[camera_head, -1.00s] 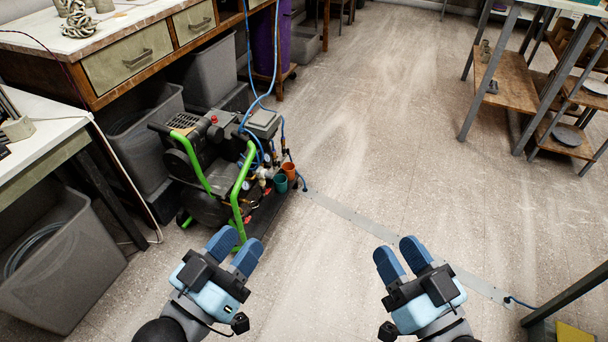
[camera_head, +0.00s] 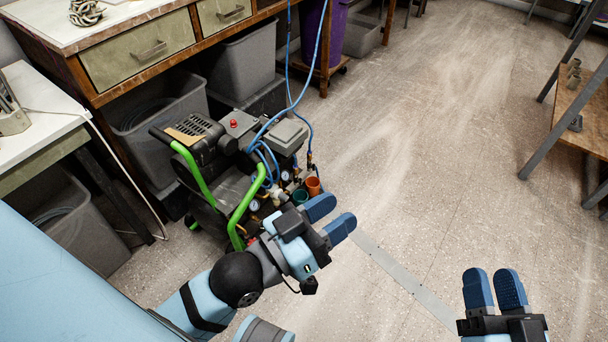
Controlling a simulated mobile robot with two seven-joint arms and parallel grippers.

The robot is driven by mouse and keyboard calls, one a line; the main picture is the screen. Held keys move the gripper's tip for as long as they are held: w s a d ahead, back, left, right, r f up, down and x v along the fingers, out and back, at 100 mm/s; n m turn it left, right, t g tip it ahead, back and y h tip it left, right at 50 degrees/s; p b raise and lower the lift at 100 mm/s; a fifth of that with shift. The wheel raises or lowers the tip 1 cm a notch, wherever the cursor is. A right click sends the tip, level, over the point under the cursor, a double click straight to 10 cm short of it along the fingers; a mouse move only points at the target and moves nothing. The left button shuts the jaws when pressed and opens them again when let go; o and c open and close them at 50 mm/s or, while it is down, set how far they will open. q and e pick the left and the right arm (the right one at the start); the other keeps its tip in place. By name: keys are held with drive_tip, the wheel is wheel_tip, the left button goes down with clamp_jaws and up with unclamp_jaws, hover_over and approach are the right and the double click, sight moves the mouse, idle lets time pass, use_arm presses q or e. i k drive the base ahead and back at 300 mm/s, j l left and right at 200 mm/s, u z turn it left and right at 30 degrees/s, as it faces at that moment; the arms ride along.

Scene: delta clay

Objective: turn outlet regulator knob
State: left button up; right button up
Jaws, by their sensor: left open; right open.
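The air compressor (camera_head: 236,150) stands on the floor left of centre, with a green tubular handle, black body, blue hoses and several gauges. Its front fittings (camera_head: 268,197) sit between the green handle and an orange cup (camera_head: 313,186). The outlet regulator knob is too small to pick out among them. My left gripper (camera_head: 330,217) is open and empty, in front of and right of these fittings in the picture, and its arm hides the lower part of the compressor. My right gripper (camera_head: 495,290) is open and empty over the floor at the lower right.
A wooden workbench with drawers (camera_head: 140,50) and grey bins (camera_head: 160,125) stand behind and left of the compressor. Blue hoses (camera_head: 300,90) rise from it. A wooden shelf (camera_head: 580,115) is at the right. Floor in the middle is clear, with a flat metal strip.

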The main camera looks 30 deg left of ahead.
sight(284, 196)
drive_tip(key=i, duration=3.4)
drive_tip(key=i+u, duration=0.2)
drive_tip(key=u, duration=0.2)
drive_tip(key=i+l+u, duration=0.1)
drive_tip(key=u, duration=0.35)
drive_tip(key=i+l+u, duration=0.2)
drive_tip(key=u, duration=0.2)
drive_tip(key=i+j+u, duration=0.1)
drive_tip(key=u, duration=3.5)
drive_tip(key=i+l+u, duration=0.1)
drive_tip(key=l, duration=0.5)
drive_tip(key=i+u, duration=0.05)
